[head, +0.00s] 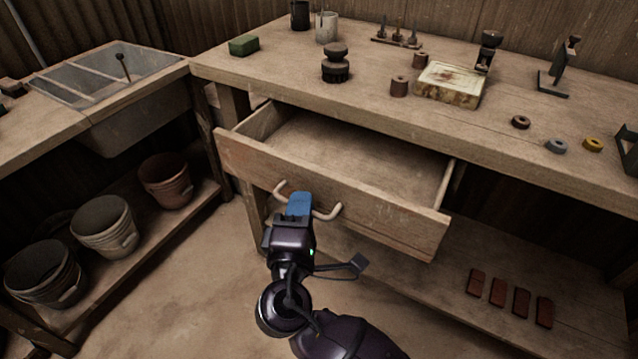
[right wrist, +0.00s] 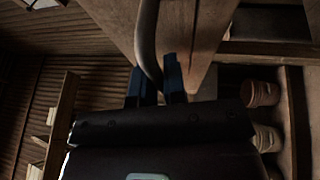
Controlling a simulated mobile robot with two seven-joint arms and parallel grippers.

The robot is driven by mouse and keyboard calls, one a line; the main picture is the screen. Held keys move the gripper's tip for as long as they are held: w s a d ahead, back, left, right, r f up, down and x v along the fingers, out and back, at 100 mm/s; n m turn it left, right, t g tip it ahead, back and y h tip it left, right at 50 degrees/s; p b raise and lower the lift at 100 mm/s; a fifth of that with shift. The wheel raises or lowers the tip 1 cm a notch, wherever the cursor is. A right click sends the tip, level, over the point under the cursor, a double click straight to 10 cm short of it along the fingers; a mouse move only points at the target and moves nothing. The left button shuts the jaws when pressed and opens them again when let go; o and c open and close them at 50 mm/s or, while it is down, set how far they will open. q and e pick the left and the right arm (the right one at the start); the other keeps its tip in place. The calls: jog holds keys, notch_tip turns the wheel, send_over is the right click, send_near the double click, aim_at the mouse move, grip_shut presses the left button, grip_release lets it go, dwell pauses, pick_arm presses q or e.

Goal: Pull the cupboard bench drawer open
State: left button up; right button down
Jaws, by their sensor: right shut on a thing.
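The wooden bench drawer (head: 330,195) stands pulled out from under the bench top in the head view, and its inside looks empty. A pale curved handle (head: 327,213) is on its front; it also shows in the right wrist view (right wrist: 147,40). My right gripper (head: 299,204) is at the middle of the handle, its blue fingers shut on the bar. In the right wrist view the two blue fingers (right wrist: 158,82) stand on either side of the handle bar. The handle's middle is hidden behind the fingers in the head view. My left gripper is not in view.
The bench top (head: 440,125) holds a green block (head: 243,45), a stained slab (head: 450,84), several rings and small tools. A sink (head: 110,75) is at left, with buckets (head: 103,226) below it. Reddish bars (head: 498,291) lie on the lower shelf. Floor before the drawer is clear.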

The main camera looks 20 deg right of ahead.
jog(key=s+a, duration=0.1)
jog(key=a, duration=0.1)
jog(key=s+a, duration=0.1)
jog(key=s, duration=0.1)
jog(key=shift+a, duration=0.4)
jog(key=c, duration=1.2)
grip_release()
